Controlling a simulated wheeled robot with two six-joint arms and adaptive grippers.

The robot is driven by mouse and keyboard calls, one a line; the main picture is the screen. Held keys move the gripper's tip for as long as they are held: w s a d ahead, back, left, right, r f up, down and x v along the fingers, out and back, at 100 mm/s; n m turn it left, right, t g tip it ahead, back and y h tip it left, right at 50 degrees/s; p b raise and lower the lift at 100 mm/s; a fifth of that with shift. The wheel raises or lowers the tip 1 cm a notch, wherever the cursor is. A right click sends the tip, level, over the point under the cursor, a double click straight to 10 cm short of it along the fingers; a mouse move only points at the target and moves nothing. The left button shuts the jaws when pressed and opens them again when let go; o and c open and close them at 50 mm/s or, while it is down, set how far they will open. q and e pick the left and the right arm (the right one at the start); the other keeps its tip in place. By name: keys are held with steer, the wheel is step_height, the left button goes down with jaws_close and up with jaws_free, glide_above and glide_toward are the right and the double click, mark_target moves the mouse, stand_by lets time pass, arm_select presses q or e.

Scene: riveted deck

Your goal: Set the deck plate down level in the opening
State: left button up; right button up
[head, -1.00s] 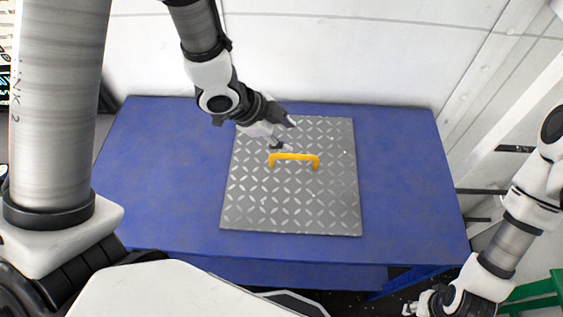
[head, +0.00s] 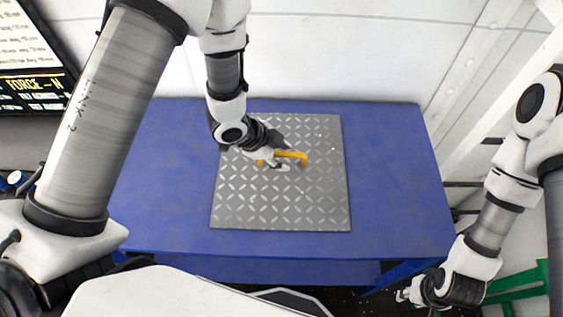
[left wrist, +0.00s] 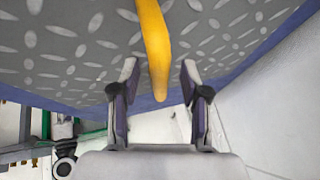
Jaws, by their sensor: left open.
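The deck plate (head: 300,207) is a grey square sheet with a raised tread pattern, lying flat on the blue table (head: 400,190). A yellow bar handle (head: 295,155) stands up from its middle. My left gripper (head: 281,157) is at the handle and hides its left part. In the left wrist view the handle (left wrist: 156,45) runs between the two spread fingers of my left gripper (left wrist: 160,82), apart from both. The plate also shows there (left wrist: 75,45). My right gripper (head: 405,294) is low at the right, away from the plate; its fingers are too small to judge. No opening is in view.
Blue table surface is bare around the plate. A white wall (head: 340,55) stands close behind the table. A green frame (head: 520,285) is at the lower right, near my right arm. A dark sign board (head: 35,85) is at the upper left.

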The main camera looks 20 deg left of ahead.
arm_select(q)
steer(key=shift+f, duration=0.25)
stand_by(0.4)
steer(key=shift+d, duration=0.1)
jaws_close()
